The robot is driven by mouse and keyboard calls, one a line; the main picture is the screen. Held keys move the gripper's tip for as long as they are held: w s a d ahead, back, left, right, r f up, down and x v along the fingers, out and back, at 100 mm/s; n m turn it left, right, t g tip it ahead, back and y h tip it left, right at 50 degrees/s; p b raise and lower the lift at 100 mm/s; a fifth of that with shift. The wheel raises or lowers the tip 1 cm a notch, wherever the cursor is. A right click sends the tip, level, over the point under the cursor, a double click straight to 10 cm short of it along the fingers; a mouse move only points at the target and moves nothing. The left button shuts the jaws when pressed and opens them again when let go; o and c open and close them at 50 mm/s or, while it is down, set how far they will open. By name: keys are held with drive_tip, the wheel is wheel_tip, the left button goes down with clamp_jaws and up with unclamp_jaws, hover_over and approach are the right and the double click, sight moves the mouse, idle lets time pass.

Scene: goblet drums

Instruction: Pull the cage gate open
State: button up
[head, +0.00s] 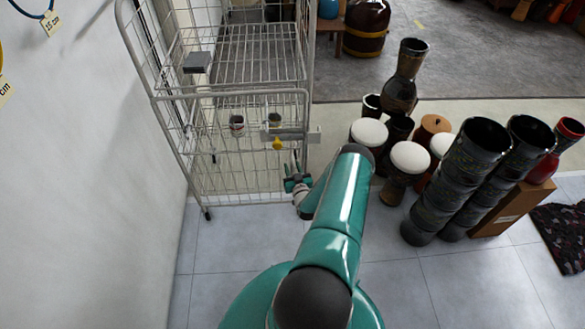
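A grey wire roll cage (255,55) stands against the left wall. Its gate (180,150), a wire mesh panel, spans the lower front and looks shut. A grey bar with a yellow piece (277,143) sits near the gate's upper right. My gripper (291,180) is low at the gate's right side, below the yellow piece. My arm reaches up to it from the bottom of the view. The fingers are small and partly hidden by my wrist, so I cannot tell their opening or whether they touch the gate.
Several goblet drums stand close right of my arm, including white-topped ones (409,158) and tall dark stacks (470,155). Two small cups (236,125) show behind the mesh. A wall (90,130) bounds the left. The tiled floor (225,260) before the cage is clear.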

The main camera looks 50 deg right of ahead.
drive_tip(key=shift+w+d, duration=0.15)
drive_tip(key=shift+c, duration=0.4)
clamp_jaws()
